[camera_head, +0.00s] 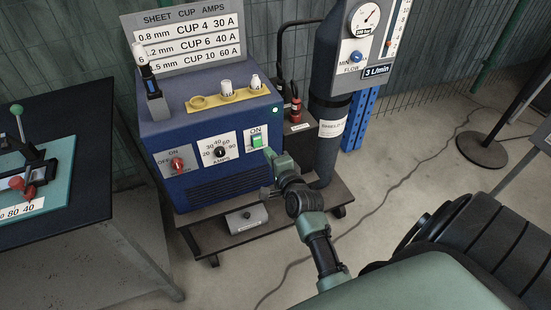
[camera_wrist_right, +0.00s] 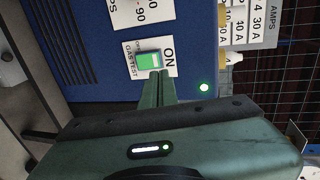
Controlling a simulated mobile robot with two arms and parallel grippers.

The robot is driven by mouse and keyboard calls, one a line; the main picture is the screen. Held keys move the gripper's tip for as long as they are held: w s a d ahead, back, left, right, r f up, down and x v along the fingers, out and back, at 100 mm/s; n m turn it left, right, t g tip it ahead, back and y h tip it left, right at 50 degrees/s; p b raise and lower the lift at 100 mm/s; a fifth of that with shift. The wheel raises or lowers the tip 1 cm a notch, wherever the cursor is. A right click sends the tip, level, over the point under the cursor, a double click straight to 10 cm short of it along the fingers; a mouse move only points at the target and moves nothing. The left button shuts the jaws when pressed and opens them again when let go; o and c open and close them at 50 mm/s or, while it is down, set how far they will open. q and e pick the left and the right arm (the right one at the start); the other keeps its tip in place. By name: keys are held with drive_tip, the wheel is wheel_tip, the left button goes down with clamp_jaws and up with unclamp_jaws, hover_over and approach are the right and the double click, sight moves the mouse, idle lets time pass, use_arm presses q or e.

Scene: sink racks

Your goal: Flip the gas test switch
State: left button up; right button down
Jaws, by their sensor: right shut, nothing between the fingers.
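The gas test switch (camera_head: 257,142) is a green rocker on a white plate marked "ON", at the right of the blue welding machine's front. In the right wrist view the switch (camera_wrist_right: 147,60) sits on its plate with "GAS TEST" lettering. My right gripper (camera_head: 268,153) is shut and empty, its tips just below and right of the switch. In the wrist view the shut fingers (camera_wrist_right: 160,76) point at the plate, their tips by the switch's edge; I cannot tell whether they touch it. My left gripper is not in view.
The blue machine (camera_head: 205,187) also carries a red knob (camera_head: 178,164) and a black amps knob (camera_head: 220,152). A yellow holder (camera_head: 230,99) with cups lies on top. A dark gas cylinder (camera_head: 330,80) stands close on the right. A bench (camera_head: 75,120) is at the left.

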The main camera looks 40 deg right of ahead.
drive_tip(key=shift+s+a+r, duration=0.15)
drive_tip(key=shift+s+r, duration=0.2)
drive_tip(key=shift+s, duration=0.35)
drive_tip(key=shift+s+a+r, duration=0.15)
drive_tip(key=shift+s+r, duration=0.25)
drive_tip(key=shift+s, duration=0.3)
drive_tip(key=shift+s+a+r, duration=0.15)
drive_tip(key=shift+s+r, duration=0.2)
drive_tip(key=shift+s, duration=0.35)
